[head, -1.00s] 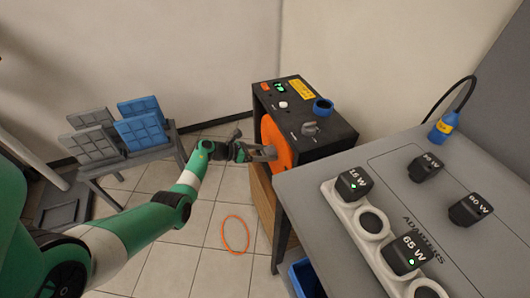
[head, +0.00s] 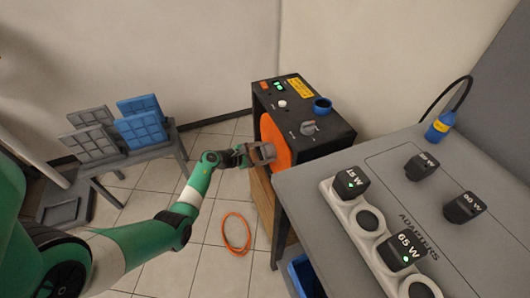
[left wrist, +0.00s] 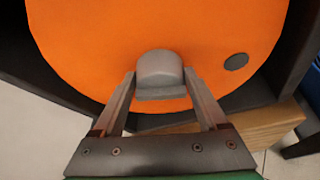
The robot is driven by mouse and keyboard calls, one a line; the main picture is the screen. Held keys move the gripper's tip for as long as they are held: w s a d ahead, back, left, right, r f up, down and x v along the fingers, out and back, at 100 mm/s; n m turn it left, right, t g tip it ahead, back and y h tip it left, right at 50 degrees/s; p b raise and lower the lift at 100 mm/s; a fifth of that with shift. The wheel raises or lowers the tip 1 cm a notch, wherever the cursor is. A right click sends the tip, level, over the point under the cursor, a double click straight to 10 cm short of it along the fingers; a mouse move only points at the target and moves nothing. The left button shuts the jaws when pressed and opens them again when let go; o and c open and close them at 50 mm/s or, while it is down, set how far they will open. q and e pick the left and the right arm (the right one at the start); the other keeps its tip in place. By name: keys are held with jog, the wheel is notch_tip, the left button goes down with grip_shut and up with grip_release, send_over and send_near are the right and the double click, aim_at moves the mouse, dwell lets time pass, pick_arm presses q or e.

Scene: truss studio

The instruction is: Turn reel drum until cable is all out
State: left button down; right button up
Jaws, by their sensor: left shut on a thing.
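The orange reel drum (head: 276,136) sits in the open left side of a black reel housing (head: 320,135). It fills much of the left wrist view (left wrist: 85,55) as a flat disc with a dark round spot on its right. A grey handle knob (left wrist: 160,68) stands out from the drum face. My left gripper (head: 264,154) is shut on this knob, with one finger on each side. How much cable is left inside is hidden. My right gripper is not in view.
The housing top has green lights, a knob and a blue socket (head: 322,104). A grey table (head: 310,205) with several black adapters stands at the right, a blue bin (head: 304,278) below it. A rack with grey and blue panels (head: 143,123) stands at the left. Tiled floor lies between.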

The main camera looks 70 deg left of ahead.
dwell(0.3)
pick_arm(q)
grip_release()
jog(key=shift+s+r, duration=0.15)
jog(key=shift+s, duration=0.05)
jog(key=p+v, duration=0.6)
jog(key=v, duration=0.5)
jog(key=shift+s+d, duration=0.1)
jog(key=shift+s, duration=0.05)
